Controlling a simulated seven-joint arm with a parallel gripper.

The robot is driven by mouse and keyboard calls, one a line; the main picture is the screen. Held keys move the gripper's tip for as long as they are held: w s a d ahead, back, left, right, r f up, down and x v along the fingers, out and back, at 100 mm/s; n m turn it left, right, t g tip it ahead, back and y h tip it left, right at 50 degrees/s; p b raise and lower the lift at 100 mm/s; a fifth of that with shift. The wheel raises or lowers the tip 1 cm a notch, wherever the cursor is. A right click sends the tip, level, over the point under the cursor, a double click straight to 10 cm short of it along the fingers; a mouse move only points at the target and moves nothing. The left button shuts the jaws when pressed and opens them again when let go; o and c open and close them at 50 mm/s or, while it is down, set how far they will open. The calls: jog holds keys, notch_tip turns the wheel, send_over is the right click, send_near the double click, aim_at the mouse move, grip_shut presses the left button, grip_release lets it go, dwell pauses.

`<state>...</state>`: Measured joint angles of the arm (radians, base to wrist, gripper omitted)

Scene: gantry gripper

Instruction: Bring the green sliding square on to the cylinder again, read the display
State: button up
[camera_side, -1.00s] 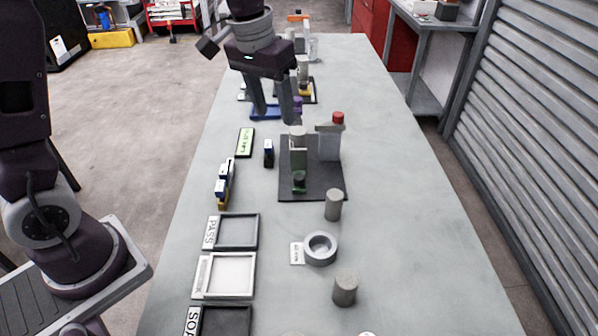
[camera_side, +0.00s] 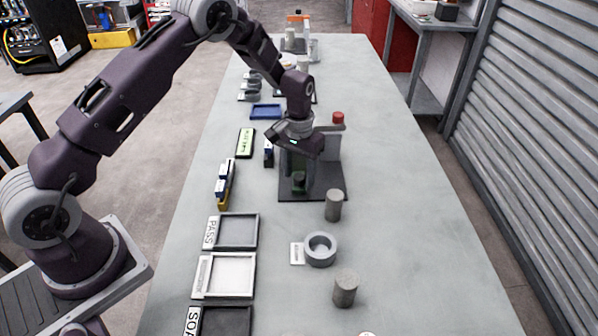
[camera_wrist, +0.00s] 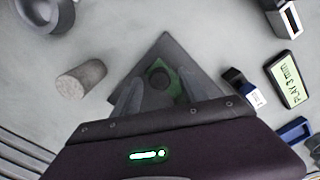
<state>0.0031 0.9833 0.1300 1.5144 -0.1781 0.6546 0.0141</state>
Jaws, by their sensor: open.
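The green sliding square (camera_wrist: 176,82) shows partly between my gripper's fingers in the wrist view, with a dark round piece (camera_wrist: 160,79) beside it. In the side view a bit of green (camera_side: 299,189) shows low on the dark base plate (camera_side: 325,193). My gripper (camera_side: 300,172) is open, fingers down over the plate. I cannot tell whether it touches the square. The display (camera_wrist: 290,78) lies left of the plate in the side view (camera_side: 246,142); its lit green face carries dark text, possibly "PLAY 3 min". No cylinder on the stand shows clearly; my arm covers much of it.
Loose grey cylinders (camera_side: 333,205) (camera_side: 345,288) and a grey ring (camera_side: 320,248) stand in front. A small dark-blue item (camera_side: 268,153) is close left; trays (camera_side: 224,292) lie front left. The right side is clear.

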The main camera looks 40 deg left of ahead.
jog(key=shift+c, duration=0.4)
grip_shut()
dwell(0.9)
